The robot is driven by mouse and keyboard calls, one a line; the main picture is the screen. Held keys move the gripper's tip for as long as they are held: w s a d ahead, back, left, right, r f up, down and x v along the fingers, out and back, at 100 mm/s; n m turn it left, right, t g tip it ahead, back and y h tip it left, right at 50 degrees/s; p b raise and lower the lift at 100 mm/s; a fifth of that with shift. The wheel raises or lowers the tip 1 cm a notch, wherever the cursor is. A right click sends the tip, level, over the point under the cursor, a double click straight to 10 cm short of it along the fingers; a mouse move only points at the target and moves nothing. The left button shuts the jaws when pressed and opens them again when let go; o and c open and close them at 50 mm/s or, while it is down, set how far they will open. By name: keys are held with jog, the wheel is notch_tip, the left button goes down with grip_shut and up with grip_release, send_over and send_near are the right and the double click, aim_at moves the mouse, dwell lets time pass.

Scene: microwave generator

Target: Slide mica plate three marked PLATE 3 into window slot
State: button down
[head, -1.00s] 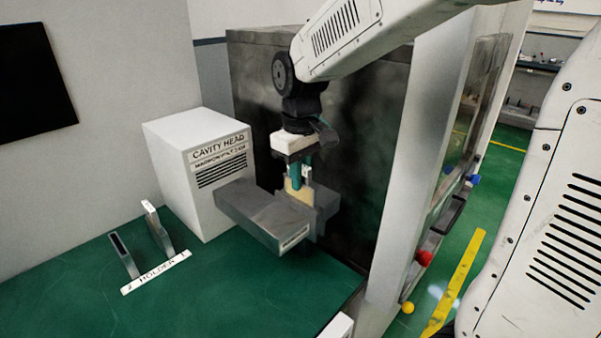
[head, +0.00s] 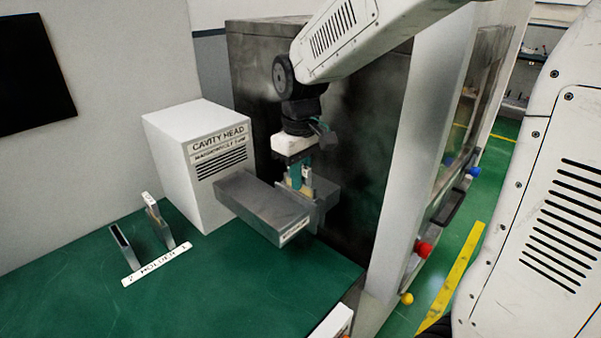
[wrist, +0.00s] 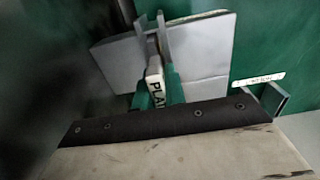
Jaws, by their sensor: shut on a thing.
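My gripper (head: 300,176) is at the waveguide arm of the cavity head, with its green fingers pointing down. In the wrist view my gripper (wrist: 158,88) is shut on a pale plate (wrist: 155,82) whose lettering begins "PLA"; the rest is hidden. The plate's lower end lies between two grey uprights of the window slot (wrist: 163,32). In the head view the slot (head: 322,205) sits at the end of the grey waveguide block (head: 262,208). How deep the plate is cannot be told.
The white cavity head box (head: 200,165) stands left of the gripper. A two-place holder (head: 155,264) stands on the green bench (head: 230,290), with a plate in one place. A dark cabinet wall (head: 365,130) is close behind the gripper.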

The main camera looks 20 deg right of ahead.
jog(key=shift+f, duration=0.1)
jog(key=c, duration=1.4)
grip_release()
jog(key=shift+o, duration=0.2)
notch_tip(320, 180, up, 8)
jog(key=shift+f, duration=0.1)
jog(key=s+d+f+m, duration=0.1)
jog(key=s+m, duration=0.1)
jog(key=s, duration=0.9)
jog(key=s+d+f+m+t, duration=0.1)
jog(key=s+d+f+m, duration=0.1)
jog(key=s, duration=0.9)
jog(key=shift+s+m, duration=0.3)
jog(key=shift+s, duration=0.05)
